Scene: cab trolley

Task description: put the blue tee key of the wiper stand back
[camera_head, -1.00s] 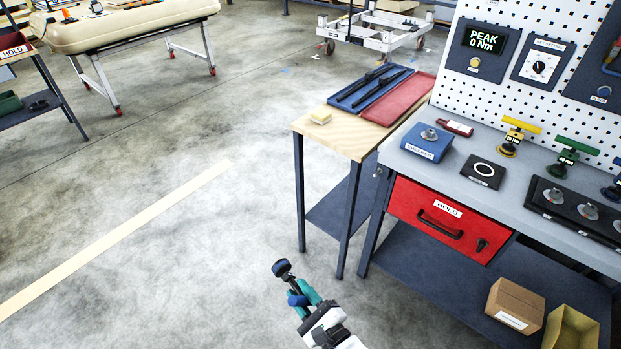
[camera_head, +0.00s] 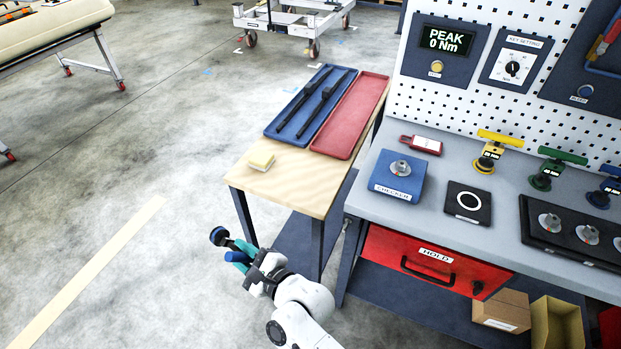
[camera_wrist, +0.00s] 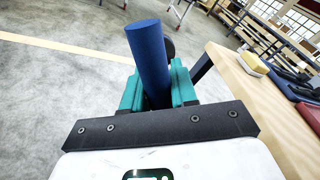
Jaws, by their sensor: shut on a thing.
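My gripper (camera_head: 244,256) has teal fingers and is shut on a blue tee key, over the floor at the left of the wooden table. The key's blue bar (camera_head: 235,257) sticks out between the fingers, and its dark round end (camera_head: 219,236) points up and left. The wrist view shows the blue bar (camera_wrist: 149,60) as a thick cylinder between the teal fingers; most of the shaft is hidden there. Another blue-handled tee key (camera_head: 606,186) stands at the right edge of the bench, beside green (camera_head: 547,170) and yellow (camera_head: 490,152) ones. I cannot tell which place is the wiper stand.
The wooden table (camera_head: 297,191) carries a blue tray (camera_head: 283,127) with dark wiper arms, a red tray (camera_head: 352,115) and a yellow sponge (camera_head: 261,161). The grey bench holds a blue checker (camera_head: 397,180), a ring pad (camera_head: 468,203) and a black socket tray (camera_head: 572,246).

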